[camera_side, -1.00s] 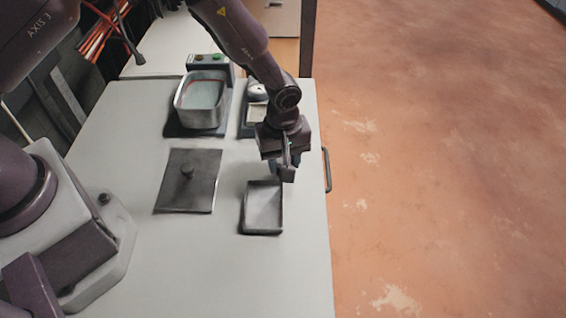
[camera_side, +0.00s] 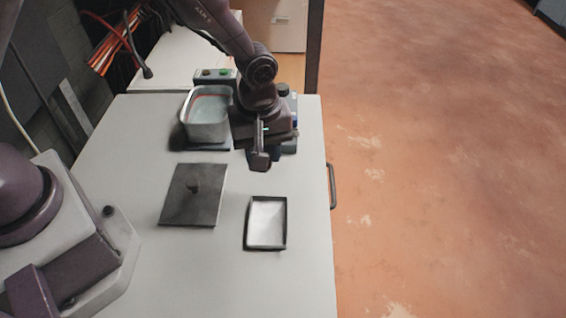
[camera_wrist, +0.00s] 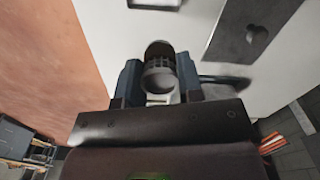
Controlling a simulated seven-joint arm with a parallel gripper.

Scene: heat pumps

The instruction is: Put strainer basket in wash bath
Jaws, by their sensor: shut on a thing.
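The strainer basket (camera_wrist: 160,67) is a small dark mesh cylinder with a pale ring end, seen in the wrist view. My gripper (camera_wrist: 159,82) is shut on it, with a blue finger on each side. In the side view my gripper (camera_side: 261,158) hangs above the table, right of the wash bath and beyond the open tray; the basket is hard to make out there. The wash bath (camera_side: 208,130) is an open metal tank with pale liquid inside, at the back of the table. My gripper is beside it, not over it.
A dark flat lid with a knob (camera_side: 192,207) lies in front of the bath. A shallow tray (camera_side: 267,222) sits empty to its right. A control box with buttons (camera_side: 215,75) stands behind the bath. My wrist mostly hides a device right of the bath.

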